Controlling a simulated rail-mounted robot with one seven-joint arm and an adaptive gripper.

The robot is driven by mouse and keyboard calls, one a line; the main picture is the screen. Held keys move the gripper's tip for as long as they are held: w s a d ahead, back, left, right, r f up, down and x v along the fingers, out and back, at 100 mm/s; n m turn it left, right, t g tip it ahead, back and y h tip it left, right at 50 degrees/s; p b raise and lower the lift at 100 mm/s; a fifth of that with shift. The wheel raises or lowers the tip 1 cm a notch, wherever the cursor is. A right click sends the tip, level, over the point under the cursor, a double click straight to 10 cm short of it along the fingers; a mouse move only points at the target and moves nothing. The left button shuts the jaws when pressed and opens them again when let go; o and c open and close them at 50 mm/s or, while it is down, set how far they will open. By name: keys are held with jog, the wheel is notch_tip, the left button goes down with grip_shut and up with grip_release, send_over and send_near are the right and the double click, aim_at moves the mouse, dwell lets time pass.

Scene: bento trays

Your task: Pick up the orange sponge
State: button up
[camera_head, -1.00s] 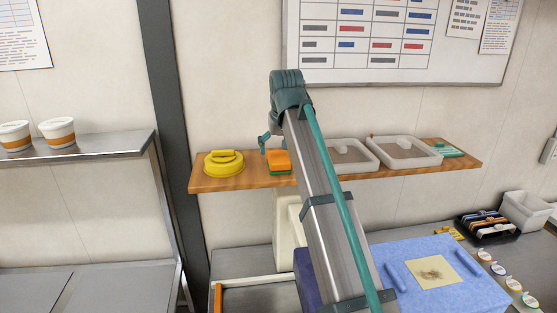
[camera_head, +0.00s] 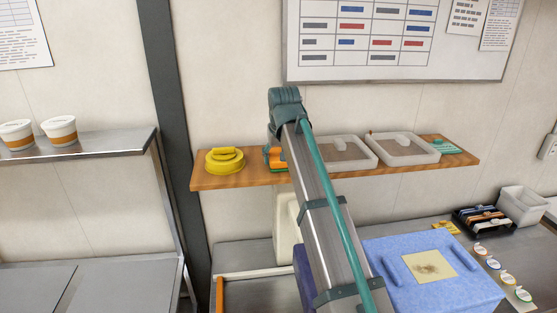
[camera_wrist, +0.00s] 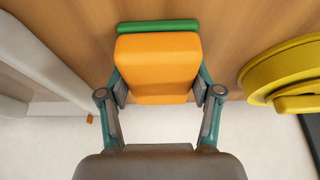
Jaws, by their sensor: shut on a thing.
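The orange sponge (camera_head: 279,157) is on the wooden wall shelf (camera_head: 240,181), largely hidden behind my arm in the head view. In the wrist view the orange sponge (camera_wrist: 157,62) lies between my fingers, with a green strip (camera_wrist: 158,27) along its far edge. My gripper (camera_wrist: 160,95) is shut on the sponge, with one finger pad against each side. Whether the sponge still touches the shelf I cannot tell.
A yellow round object (camera_head: 224,162) stands left of the sponge, close by in the wrist view (camera_wrist: 290,75). White trays (camera_head: 402,150) fill the shelf to the right. The wall is close behind.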

jog(key=shift+r, duration=0.1)
jog(key=shift+c, duration=0.2)
jog(key=shift+w+r+b, duration=0.15)
jog(key=shift+r+b, duration=0.6)
jog(key=shift+b, duration=0.25)
jog(key=s+d+r+b, duration=0.5)
jog(key=d+r+b, duration=0.2)
jog(key=d+r, duration=0.4)
jog(key=shift+s+d+r, duration=0.15)
jog(key=shift+d+r, duration=0.05)
jog(key=shift+d, duration=0.85)
